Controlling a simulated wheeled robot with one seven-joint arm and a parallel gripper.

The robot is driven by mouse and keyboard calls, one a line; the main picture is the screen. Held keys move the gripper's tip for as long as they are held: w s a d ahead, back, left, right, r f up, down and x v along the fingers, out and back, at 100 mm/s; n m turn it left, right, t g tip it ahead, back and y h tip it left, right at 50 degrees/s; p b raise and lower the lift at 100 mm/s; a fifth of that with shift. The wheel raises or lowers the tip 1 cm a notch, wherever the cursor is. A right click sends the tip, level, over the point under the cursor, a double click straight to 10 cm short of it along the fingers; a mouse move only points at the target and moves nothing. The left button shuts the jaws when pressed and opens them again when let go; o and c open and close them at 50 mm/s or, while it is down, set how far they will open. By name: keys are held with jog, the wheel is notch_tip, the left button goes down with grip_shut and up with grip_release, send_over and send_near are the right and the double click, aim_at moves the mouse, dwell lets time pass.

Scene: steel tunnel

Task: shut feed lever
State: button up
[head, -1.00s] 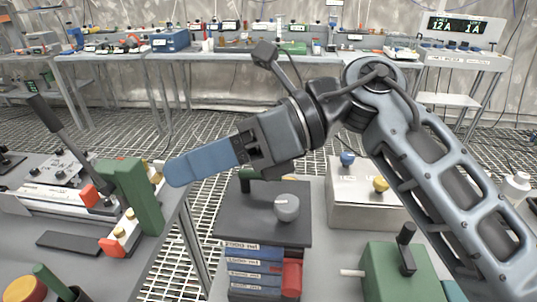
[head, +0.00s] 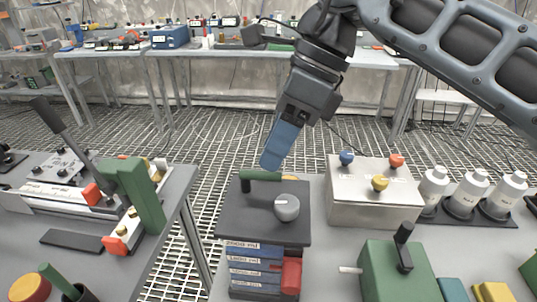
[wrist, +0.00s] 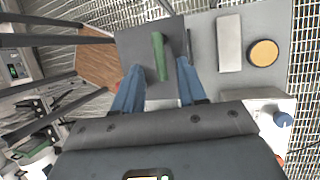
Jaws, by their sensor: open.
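A green lever bar (head: 262,176) with a dark post at its left end sits at the back of a black-topped box (head: 235,212). No readable label names the feed lever, but this bar is the one nearest my gripper. My gripper (head: 271,160) points down just above and behind the bar in the head view. In the wrist view a green bar (wrist: 160,56) on a dark surface shows just beyond and between the two blue fingertips of my open gripper (wrist: 160,82). I cannot tell whether they touch it. Nothing is held.
A round grey knob (head: 287,207) stands on the same box, with a red part (head: 291,276) below. A silver box (head: 372,208) with coloured knobs and white bottles (head: 470,192) stand right. A green box (head: 397,273) with a black lever is in front. Left is another bench (head: 120,270).

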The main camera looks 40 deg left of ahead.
jog(key=shift+x, duration=1.5)
jog(key=shift+c, duration=0.2)
grip_shut()
